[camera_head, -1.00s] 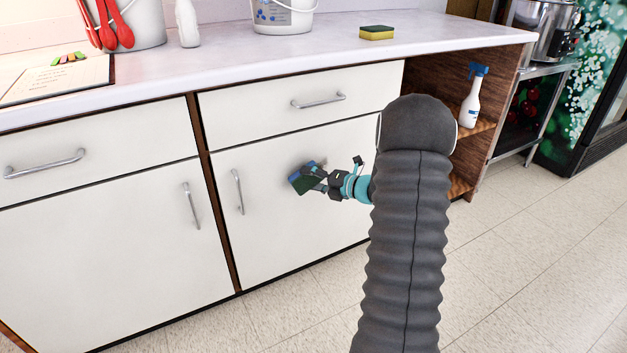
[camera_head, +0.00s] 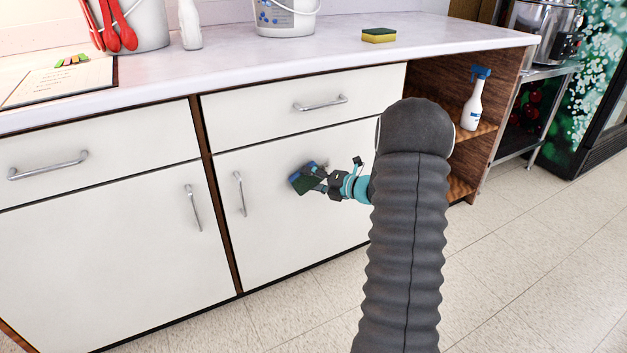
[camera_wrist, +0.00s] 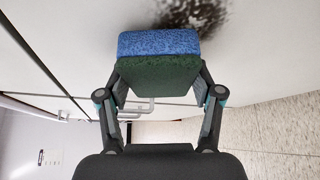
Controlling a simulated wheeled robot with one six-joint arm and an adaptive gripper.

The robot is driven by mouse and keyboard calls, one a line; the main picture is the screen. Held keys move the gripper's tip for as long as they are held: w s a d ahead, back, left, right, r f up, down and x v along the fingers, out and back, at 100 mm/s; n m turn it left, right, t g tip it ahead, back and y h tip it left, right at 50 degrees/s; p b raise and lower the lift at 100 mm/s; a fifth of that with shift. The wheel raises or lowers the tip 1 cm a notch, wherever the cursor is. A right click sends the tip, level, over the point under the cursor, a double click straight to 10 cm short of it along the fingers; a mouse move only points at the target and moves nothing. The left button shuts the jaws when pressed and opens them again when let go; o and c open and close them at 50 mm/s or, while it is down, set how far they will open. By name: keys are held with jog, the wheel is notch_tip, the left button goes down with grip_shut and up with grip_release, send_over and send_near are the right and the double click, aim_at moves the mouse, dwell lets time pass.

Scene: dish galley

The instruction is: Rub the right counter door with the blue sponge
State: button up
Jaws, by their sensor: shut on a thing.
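My gripper (camera_head: 318,182) is shut on the blue sponge (camera_head: 302,179), which has a dark green side. It holds the sponge at the right counter door (camera_head: 275,225), right of that door's upright handle. In the wrist view the sponge (camera_wrist: 158,43) sits between the two fingers, blue side towards the door, green side towards me. A dark smudge (camera_wrist: 195,14) shows on the white door surface (camera_wrist: 80,30) beside and beyond the sponge; part of it may be hidden. I cannot tell whether the sponge touches the door.
A yellow and green sponge (camera_head: 379,36) lies on the countertop (camera_head: 225,72). A spray bottle (camera_head: 473,98) stands on the open shelf at right. The door handle (camera_head: 239,193) and drawer handle (camera_head: 321,103) stick out nearby. The floor (camera_head: 510,260) at right is clear.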

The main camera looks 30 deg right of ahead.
aim_at(321, 180)
jog(key=shift+w, duration=0.4)
jog(key=shift+d, duration=0.15)
jog(key=shift+d+p, duration=0.9)
jog(key=shift+d, duration=0.55)
jog(key=shift+w+d, duration=0.15)
jog(key=shift+d, duration=1.1)
jog(key=shift+w+d+r, duration=0.1)
jog(key=shift+d+r, duration=0.05)
jog(key=shift+d, duration=2.15)
jog(key=shift+a, duration=0.15)
